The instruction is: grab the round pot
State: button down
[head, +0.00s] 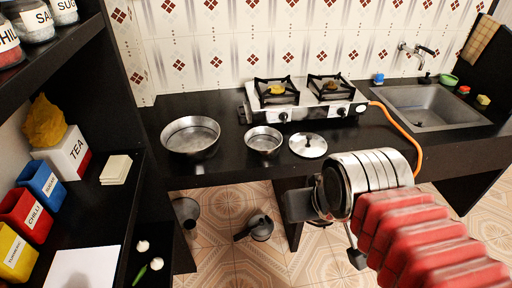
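A wide, shallow round metal pot (191,136) stands on the black counter, left of the stove. A smaller round metal pot (263,141) stands to its right, in front of the stove. Both look open and empty, and I cannot tell which one the task means. A round metal lid (308,146) with a dark knob lies right of the small pot. My gripper (322,218) is in front of the counter at the lower right, apart from both pots. Its dark end parts show beside my metal wrist, but its fingertips are not clear.
A two-burner stove (302,98) stands at the back of the counter (225,108), with an orange hose (405,135) running from its right. A sink (430,106) is at right. Shelves with labelled boxes (66,154) stand at left. Metal vessels (260,227) lie on the floor below.

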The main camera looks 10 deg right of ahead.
aim_at(263, 143)
jog(key=z, duration=0.1)
jog(key=i, duration=1)
jog(key=u, duration=2.95)
